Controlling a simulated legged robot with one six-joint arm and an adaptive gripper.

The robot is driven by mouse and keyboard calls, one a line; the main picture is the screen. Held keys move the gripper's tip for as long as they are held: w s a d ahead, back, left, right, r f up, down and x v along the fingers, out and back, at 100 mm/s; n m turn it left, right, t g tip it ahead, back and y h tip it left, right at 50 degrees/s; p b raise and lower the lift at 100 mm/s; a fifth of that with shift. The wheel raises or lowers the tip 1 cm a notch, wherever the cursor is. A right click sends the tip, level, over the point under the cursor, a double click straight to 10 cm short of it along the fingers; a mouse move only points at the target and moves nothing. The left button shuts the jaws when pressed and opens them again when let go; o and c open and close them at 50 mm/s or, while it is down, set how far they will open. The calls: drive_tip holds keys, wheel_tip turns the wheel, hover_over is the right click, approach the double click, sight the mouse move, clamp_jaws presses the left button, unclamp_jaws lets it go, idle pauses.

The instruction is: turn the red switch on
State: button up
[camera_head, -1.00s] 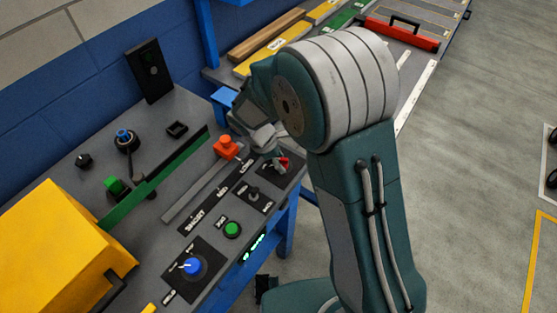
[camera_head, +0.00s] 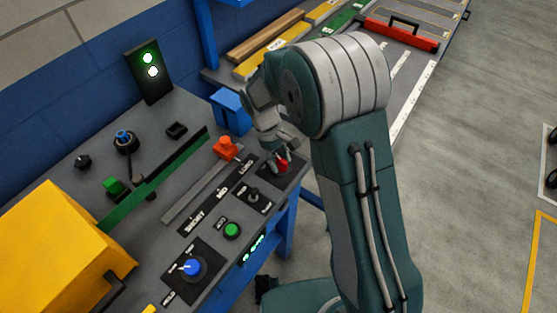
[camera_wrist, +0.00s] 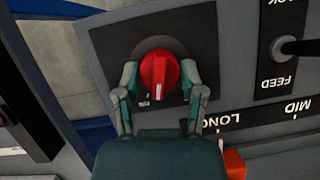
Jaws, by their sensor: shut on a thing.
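The red switch (camera_head: 283,163) is a round rotary knob on a dark plate at the right end of the grey control panel (camera_head: 205,211). In the wrist view, the red switch (camera_wrist: 160,72) sits between the two fingers of my gripper (camera_wrist: 158,82), with its raised grip and white mark pointing down the picture. My gripper (camera_head: 276,155) is shut on the knob, reaching it from above. The label beside the knob is partly hidden by the knob and fingers. Two lights glow on the black light box (camera_head: 150,72) at the back.
A black toggle lever (camera_head: 254,195), a green button (camera_head: 232,230), a blue knob (camera_head: 193,267) and an orange slider handle (camera_head: 226,147) share the panel. A yellow housing (camera_head: 55,245) stands at the left. Open floor lies to the right.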

drive_tip(key=shift+d+m+g+y, duration=0.15)
drive_tip(key=shift+m+y, duration=0.1)
drive_tip(key=shift+m, duration=0.5)
drive_tip(key=shift+d+m+g+y, duration=0.15)
drive_tip(key=shift+m+y, duration=0.1)
drive_tip(key=shift+m, duration=0.5)
drive_tip(key=shift+a, duration=0.15)
drive_tip(key=o, duration=1.2)
drive_tip(key=shift+c, duration=0.2)
drive_tip(key=shift+a, duration=0.1)
drive_tip(key=shift+w+a+r, duration=0.1)
drive_tip(key=shift+w+r, duration=0.05)
drive_tip(key=shift+r, duration=0.2)
drive_tip(key=v, duration=1.1)
